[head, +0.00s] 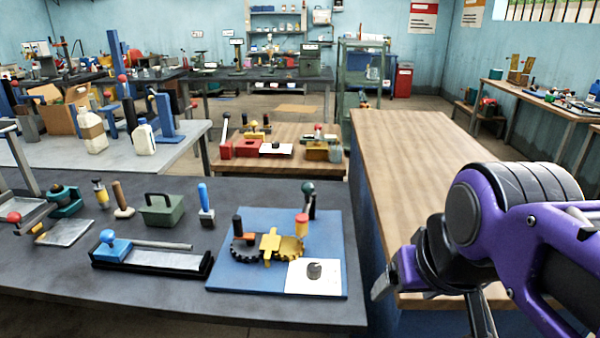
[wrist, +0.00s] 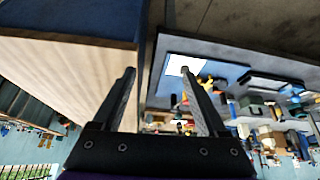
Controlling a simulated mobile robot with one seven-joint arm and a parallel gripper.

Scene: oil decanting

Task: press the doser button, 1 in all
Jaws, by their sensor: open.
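I cannot tell for certain which thing is the doser or its button. A blue board (head: 236,275) on the near dark bench holds dark and yellow gear wheels, a yellow block (head: 269,244), a red-topped yellow cylinder (head: 302,226) and a white plate (head: 318,286) with a small dark round piece (head: 314,270). My gripper (head: 432,300) is to the right of this board, by the wooden bench's near end, apart from everything. In the wrist view my gripper (wrist: 158,72) shows two spread fingers with nothing between them; the white plate (wrist: 184,64) shows beside the right fingertip.
A black tray with a blue-knobbed tool (head: 150,258), a green box (head: 162,209) and several handled tools stand left of the board. The wooden bench (head: 415,170) is bare. White jugs (head: 92,130) and a table of red and yellow parts (head: 280,165) are farther back.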

